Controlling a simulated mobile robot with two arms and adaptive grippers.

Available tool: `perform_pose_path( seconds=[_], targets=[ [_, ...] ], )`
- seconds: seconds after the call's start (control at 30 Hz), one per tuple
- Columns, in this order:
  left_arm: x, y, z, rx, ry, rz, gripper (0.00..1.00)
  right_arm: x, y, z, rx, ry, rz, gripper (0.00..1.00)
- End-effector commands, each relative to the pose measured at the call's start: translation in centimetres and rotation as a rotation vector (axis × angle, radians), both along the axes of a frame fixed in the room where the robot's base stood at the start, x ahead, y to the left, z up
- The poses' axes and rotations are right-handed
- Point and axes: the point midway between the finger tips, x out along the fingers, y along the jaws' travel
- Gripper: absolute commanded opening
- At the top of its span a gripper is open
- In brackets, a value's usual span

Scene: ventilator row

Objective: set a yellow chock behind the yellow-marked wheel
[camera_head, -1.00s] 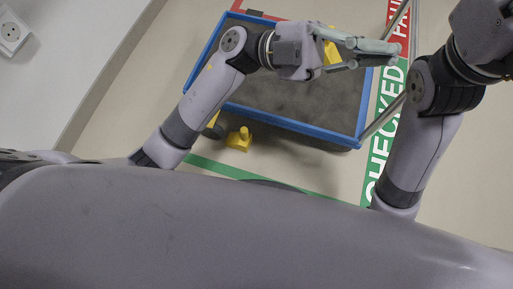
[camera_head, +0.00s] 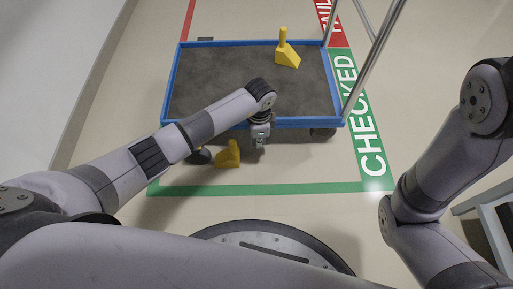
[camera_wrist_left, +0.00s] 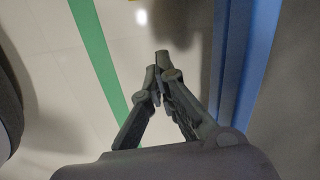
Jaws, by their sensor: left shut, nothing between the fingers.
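One yellow chock (camera_head: 228,155) with an upright knob is on the floor by the cart's near left corner, just right of a dark wheel (camera_head: 199,156). I cannot tell whether they touch. Another yellow chock (camera_head: 287,55) with a handle stands on the cart's grey deck at the far right. A second wheel (camera_head: 323,132) shows under the near right corner. I can make out no yellow mark on either wheel. My left gripper (camera_head: 259,142) points down, empty, just outside the near blue rim, right of the floor chock. Its closed fingers (camera_wrist_left: 158,68) show in the left wrist view. My right gripper is out of view.
A green floor line (camera_head: 290,188) runs in front, with a CHECKED panel (camera_head: 360,120) at right. The floor between cart and line is mostly clear.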

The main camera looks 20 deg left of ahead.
Motion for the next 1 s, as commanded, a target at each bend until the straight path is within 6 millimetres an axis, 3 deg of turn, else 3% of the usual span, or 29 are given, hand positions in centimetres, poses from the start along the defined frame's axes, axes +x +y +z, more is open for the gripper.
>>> perform_pose_path(
  seconds=[0.1,0.43,0.7,1.0],
  targets=[
    [-0.1,-0.1,-3.2,-0.003,0.001,-0.001,0.0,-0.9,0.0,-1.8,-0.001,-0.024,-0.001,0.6],
    [-0.1,-0.1,-9.6,-0.005,0.001,-0.001,0.0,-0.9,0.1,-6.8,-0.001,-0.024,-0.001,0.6],
    [-1.3,3.1,-8.7,-0.005,-0.001,-0.002,0.0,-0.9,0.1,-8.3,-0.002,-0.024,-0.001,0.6],
    [-1.5,3.6,-8.3,-0.006,0.001,-0.003,0.0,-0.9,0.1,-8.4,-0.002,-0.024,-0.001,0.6]
  ],
)
